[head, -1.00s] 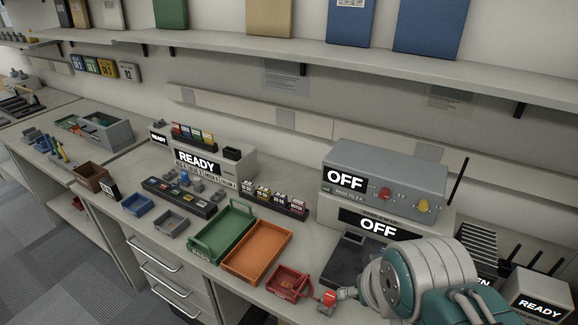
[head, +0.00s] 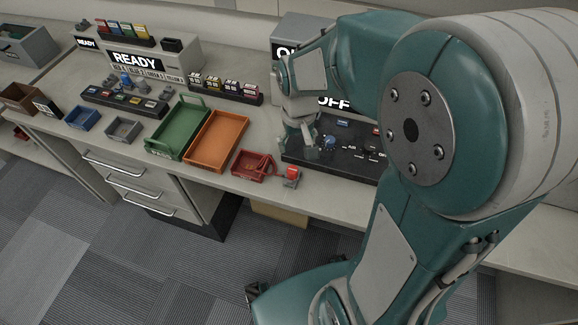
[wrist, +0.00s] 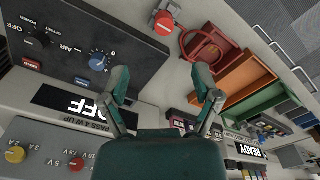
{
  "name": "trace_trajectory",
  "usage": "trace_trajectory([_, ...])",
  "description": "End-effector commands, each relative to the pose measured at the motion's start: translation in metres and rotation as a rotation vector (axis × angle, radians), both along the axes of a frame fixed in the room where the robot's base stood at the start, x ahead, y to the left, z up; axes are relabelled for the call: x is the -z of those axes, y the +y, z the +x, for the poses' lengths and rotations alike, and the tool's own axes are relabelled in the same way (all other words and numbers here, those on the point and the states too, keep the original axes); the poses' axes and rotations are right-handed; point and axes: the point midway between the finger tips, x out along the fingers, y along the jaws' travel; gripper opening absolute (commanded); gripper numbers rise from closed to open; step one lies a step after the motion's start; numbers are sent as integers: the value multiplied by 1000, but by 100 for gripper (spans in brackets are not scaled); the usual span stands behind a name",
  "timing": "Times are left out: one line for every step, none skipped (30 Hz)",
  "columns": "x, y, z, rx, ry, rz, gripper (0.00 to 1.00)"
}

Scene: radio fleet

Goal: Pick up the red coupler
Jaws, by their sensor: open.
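A small red-topped piece with a grey body (head: 291,176) stands near the counter's front edge, right of the red tray; it looks like the red coupler, though I cannot be sure. In the wrist view it shows at the top (wrist: 163,23), beyond my fingertips. My gripper (wrist: 161,80) is open and empty, its two fingers apart. In the head view my gripper (head: 308,142) is over the left part of the black control panel, a little behind and right of the red-topped piece, apart from it.
The black panel (head: 345,155) with a blue knob lies under my gripper. The red tray (head: 240,170), orange tray (head: 216,140) and green tray (head: 180,130) stand to the left. Grey OFF units stand behind. A narrow bare counter strip (head: 330,190) runs in front.

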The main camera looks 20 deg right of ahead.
Motion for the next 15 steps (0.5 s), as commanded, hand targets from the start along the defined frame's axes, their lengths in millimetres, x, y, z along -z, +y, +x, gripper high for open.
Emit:
trace_trajectory([8, 0, 3, 1, 19, 0, 81])
trace_trajectory([10, 0, 4, 1, 24, 0, 81])
trace_trajectory([13, -1, 6, 1, 30, 0, 81])
trace_trajectory([15, -1, 6, 1, 33, 0, 81])
trace_trajectory([17, -1, 6, 1, 35, 0, 81])
trace_trajectory([21, -1, 6, 1, 36, 0, 81])
trace_trajectory([25, -1, 6, 1, 37, 0, 81])
trace_trajectory([30, 0, 6, 1, 39, 0, 81])
trace_trajectory([36, 0, 6, 1, 38, 0, 81])
trace_trajectory([42, 0, 6, 1, 39, 0, 81])
trace_trajectory([47, 0, 6, 1, 38, 0, 81])
trace_trajectory([53, 0, 6, 1, 38, 0, 81])
trace_trajectory([58, 0, 6, 1, 37, 0, 81])
trace_trajectory([61, 0, 6, 1, 38, 0, 81])
trace_trajectory([65, 0, 6, 1, 36, 0, 81])
